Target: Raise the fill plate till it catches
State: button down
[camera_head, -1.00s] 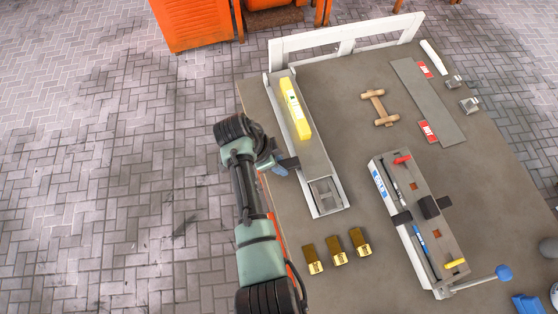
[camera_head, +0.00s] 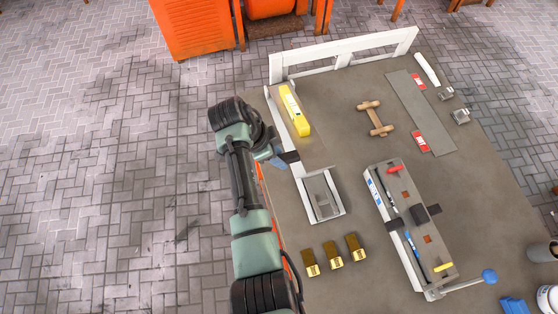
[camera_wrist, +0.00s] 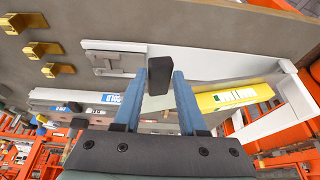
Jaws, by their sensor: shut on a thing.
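The fill plate (camera_head: 312,148) is a long drab panel, close in colour to the table, at the table's left side; its outline is hard to make out. A yellow bar (camera_head: 295,110) lies on its far part and also shows in the wrist view (camera_wrist: 234,97). A dark block-shaped handle (camera_head: 289,156) stands out at the left side. My gripper (camera_wrist: 158,78) has its blue fingers shut on this handle (camera_wrist: 159,72). A grey fitting in a white frame (camera_head: 322,193) sits at the near end. Whether anything has caught is not visible.
A white rail frame (camera_head: 345,54) stands at the back. Several brass blocks (camera_head: 333,253) lie in front. A long fixture (camera_head: 410,220) with coloured handles stands right. A wooden peg piece (camera_head: 375,118) and a grey strip (camera_head: 420,115) lie beyond. Bare table lies between.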

jog(key=shift+w+a+r, duration=0.15)
jog(key=shift+w+r, duration=0.15)
jog(key=shift+w, duration=0.2)
jog(key=c, duration=0.5)
grip_release()
jog(key=shift+f, duration=0.2)
jog(key=shift+s, duration=0.15)
jog(key=b+v, duration=0.1)
jog(key=v, duration=1.2)
jog(key=shift+s, duration=0.15)
